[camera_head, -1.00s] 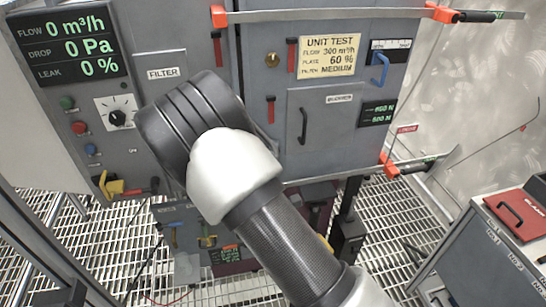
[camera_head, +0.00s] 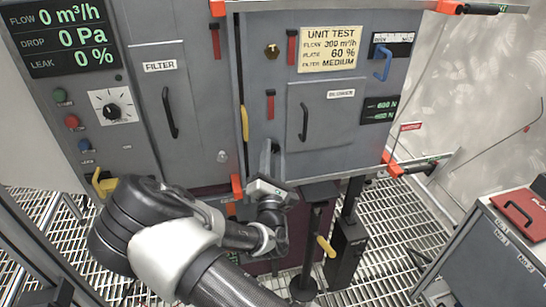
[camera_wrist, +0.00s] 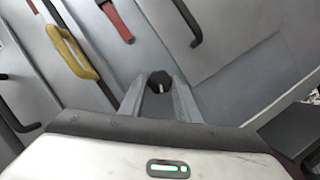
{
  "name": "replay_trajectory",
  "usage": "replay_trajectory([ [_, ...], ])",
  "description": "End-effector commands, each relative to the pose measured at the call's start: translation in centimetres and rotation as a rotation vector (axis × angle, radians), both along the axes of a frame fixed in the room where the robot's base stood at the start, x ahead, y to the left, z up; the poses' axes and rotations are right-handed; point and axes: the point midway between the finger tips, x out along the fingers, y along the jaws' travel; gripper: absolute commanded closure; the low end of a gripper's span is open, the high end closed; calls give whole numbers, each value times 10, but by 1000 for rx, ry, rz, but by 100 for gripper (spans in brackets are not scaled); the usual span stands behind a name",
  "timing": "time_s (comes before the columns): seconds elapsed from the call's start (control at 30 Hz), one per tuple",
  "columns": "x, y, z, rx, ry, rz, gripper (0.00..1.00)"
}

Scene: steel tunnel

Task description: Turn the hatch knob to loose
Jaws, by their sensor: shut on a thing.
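The dark hexagonal hatch knob (camera_wrist: 160,82) carries a pale mark that stands nearly upright in the wrist view. It sits on the grey unit front, below the black handle of the blower hatch. My gripper (camera_wrist: 158,88) is shut on the knob, with one finger on each side of it. In the head view my gripper (camera_head: 270,150) reaches up to the panel at the lower left of the blower hatch (camera_head: 325,120). The knob cannot be made out there between the fingers.
A black hatch handle (camera_head: 303,123) is to the right. A brass knob (camera_head: 271,50) sits higher up. Black posts (camera_head: 348,235) stand below right on the grating.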

Motion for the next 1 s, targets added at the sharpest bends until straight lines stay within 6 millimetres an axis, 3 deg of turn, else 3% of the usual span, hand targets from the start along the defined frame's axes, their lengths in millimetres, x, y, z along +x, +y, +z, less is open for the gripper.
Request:
replay_trajectory([
  [0.5,0,-1,-2,-339,-99,2,93],
  [1.0,1,-1,0,-408,-119,2,93],
])
